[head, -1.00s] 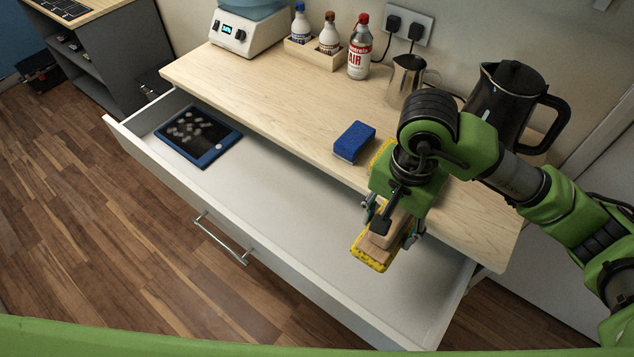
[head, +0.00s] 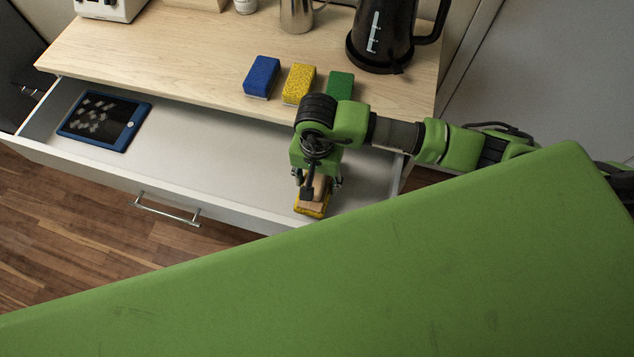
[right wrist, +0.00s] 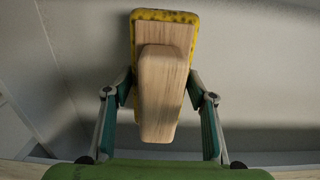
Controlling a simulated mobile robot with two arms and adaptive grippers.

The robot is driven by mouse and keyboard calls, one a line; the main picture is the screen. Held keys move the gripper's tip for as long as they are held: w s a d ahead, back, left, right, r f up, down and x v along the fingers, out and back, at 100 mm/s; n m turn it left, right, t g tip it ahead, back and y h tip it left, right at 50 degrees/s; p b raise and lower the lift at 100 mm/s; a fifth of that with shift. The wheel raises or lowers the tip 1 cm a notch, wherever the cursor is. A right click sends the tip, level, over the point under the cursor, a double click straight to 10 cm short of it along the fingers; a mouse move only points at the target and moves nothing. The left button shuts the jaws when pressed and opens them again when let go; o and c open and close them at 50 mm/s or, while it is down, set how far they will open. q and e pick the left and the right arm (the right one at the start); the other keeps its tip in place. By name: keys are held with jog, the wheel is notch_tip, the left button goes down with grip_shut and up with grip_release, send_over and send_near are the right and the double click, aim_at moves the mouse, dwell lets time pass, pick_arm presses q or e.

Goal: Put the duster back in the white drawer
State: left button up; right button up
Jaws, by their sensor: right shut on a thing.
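The duster, a wooden-handled block with a yellow edge (head: 312,208), is in my right gripper (head: 318,182). In the right wrist view the duster (right wrist: 163,80) stands between the two fingers of the gripper (right wrist: 160,95), which are closed on its sides. The white drawer (head: 225,165) is pulled open under the wooden counter. The duster is over the drawer's right part, near its front wall; whether it touches the drawer floor I cannot tell. My left gripper is not in view.
A blue tablet (head: 104,120) lies in the drawer's left end. Blue (head: 262,76), yellow (head: 299,84) and green (head: 340,86) sponges lie on the counter (head: 180,60) near its front edge. A black kettle (head: 385,35) stands behind them. The drawer's middle is free.

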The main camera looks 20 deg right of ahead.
notch_tip(320, 180, down, 2)
jog(key=shift+f, duration=0.1)
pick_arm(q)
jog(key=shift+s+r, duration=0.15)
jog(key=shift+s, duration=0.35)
pick_arm(e)
jog(key=shift+f, duration=0.15)
jog(key=shift+f, duration=0.1)
jog(key=o, duration=1.8)
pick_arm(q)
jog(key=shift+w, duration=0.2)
pick_arm(e)
jog(key=shift+o, duration=0.2)
